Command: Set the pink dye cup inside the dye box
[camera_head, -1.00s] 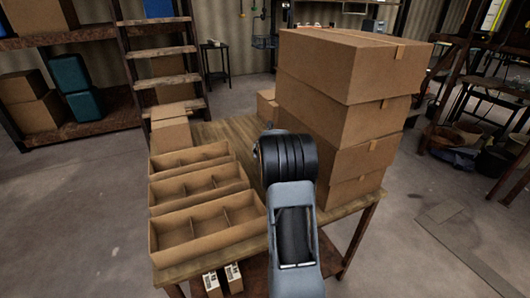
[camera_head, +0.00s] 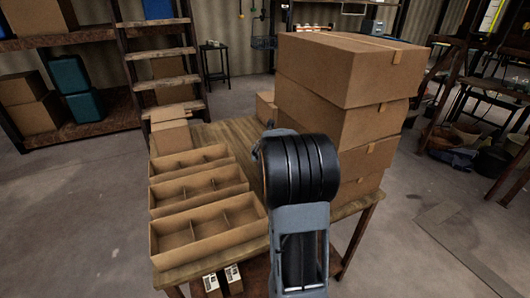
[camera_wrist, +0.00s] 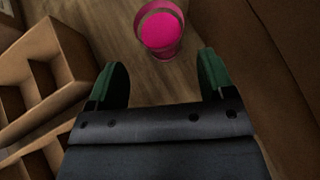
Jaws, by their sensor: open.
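The pink dye cup (camera_wrist: 161,30) stands on the wooden table at the top of the wrist view, its round rim and bright pink inside showing. My gripper (camera_wrist: 162,75) is open and empty, its two green-padded fingers spread, with the cup beyond them and roughly centred between them, apart from both. In the head view my arm hides the cup. Three open divided cardboard boxes lie in a row on the table's left: a near one (camera_head: 170,258), a middle one (camera_head: 168,203) and a far one (camera_head: 163,175). I cannot tell which is the dye box. Their visible compartments look empty.
A tall stack of closed cartons (camera_head: 340,75) stands on the table's right, close to my arm. A small carton (camera_head: 172,137) is at the far left corner. A narrow strip of bare table (camera_head: 232,132) runs between boxes and stack.

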